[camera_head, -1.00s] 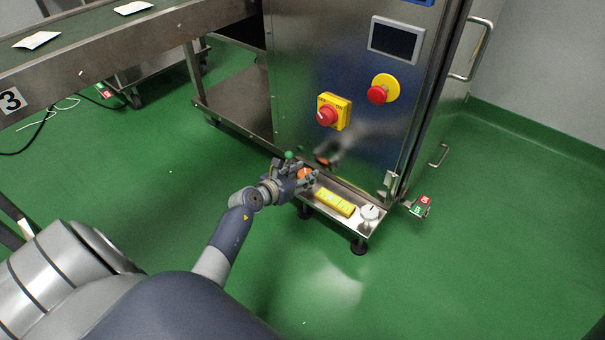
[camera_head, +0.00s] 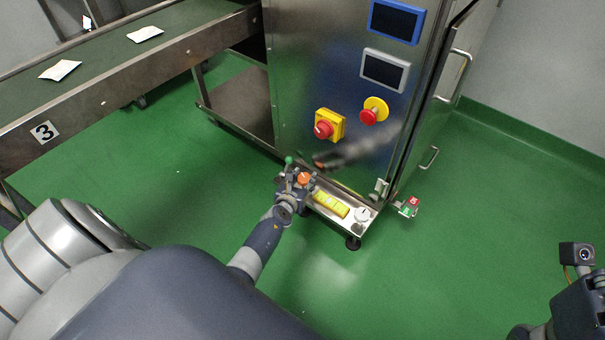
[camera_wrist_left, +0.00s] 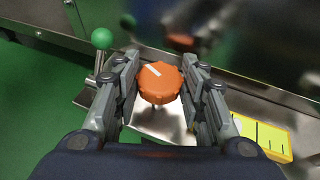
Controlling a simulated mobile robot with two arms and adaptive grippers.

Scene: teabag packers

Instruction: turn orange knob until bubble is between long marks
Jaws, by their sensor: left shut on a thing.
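The orange knob (camera_head: 304,178) sits at the left end of the machine's low steel ledge. My left gripper (camera_head: 301,180) is at the knob. In the left wrist view the knob (camera_wrist_left: 159,83) is between the two fingers of my left gripper (camera_wrist_left: 160,85), which is shut on it. A white line on the knob's top points to the upper left. The yellow level (camera_head: 331,204) lies on the ledge to the right of the knob. Its black marks show on the level (camera_wrist_left: 265,139) in the left wrist view, partly cut off.
A green ball-topped lever (camera_wrist_left: 102,39) stands just left of the knob. A round white dial (camera_head: 362,214) is at the ledge's right end. A red-and-yellow switch (camera_head: 328,125) and a red button (camera_head: 368,116) are above. The green floor (camera_head: 450,260) in front is clear.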

